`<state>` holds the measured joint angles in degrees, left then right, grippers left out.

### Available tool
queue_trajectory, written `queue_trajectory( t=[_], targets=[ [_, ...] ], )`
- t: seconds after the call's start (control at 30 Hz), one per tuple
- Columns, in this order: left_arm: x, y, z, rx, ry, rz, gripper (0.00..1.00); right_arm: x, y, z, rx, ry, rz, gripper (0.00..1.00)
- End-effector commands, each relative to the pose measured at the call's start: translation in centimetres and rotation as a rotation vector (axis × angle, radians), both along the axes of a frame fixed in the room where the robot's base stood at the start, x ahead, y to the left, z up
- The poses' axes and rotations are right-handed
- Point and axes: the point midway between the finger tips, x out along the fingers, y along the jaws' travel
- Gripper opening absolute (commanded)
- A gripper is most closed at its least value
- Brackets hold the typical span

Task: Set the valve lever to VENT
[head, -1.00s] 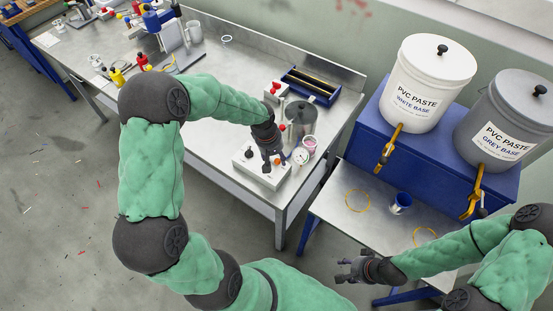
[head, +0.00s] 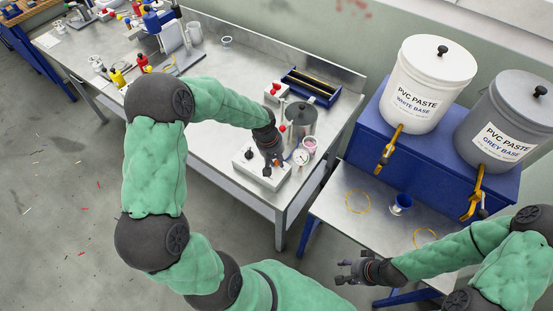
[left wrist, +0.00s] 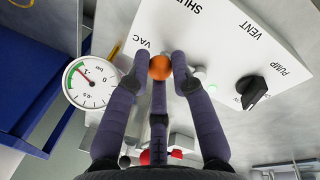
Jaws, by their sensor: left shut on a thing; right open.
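The white valve box (head: 264,182) stands at the near right end of the steel bench; its printed top (left wrist: 200,35) fills the upper wrist view, with SHUT, VAC, VENT and PUMP lettering. The valve lever's orange ball (left wrist: 160,66) lies beside the VAC lettering, away from VENT. My left gripper (head: 276,163) is over the box; in the wrist view its dark fingers (left wrist: 163,72) are shut around the orange ball. The lever's shaft is hidden. My right gripper (head: 341,271) is open and empty, left of the low table's front edge.
A dial gauge (left wrist: 87,82) is beside the box. A black knob (left wrist: 251,90) sits by PUMP, near a small green light (left wrist: 212,88). A grey pot (head: 301,118) and a pink-filled cup (head: 310,145) stand close behind.

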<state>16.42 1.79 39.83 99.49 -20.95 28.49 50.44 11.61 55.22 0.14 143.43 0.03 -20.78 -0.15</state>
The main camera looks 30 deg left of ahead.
Motion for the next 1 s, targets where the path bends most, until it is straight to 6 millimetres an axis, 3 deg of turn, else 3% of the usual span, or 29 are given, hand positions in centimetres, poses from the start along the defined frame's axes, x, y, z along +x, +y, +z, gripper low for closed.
queue_trajectory(
  t=[0.37, 1.0],
  targets=[
    [-0.9, 0.3, 0.2, 0.001, 0.001, -0.208, 0.00, 0.0, 0.0, 1.3, 0.000, 0.000, 0.000, 0.47],
    [-3.0, 2.1, 0.1, 0.001, 0.000, -0.811, 0.00, 0.0, 0.0, 3.3, 0.000, 0.000, 0.000, 0.47]
  ],
)
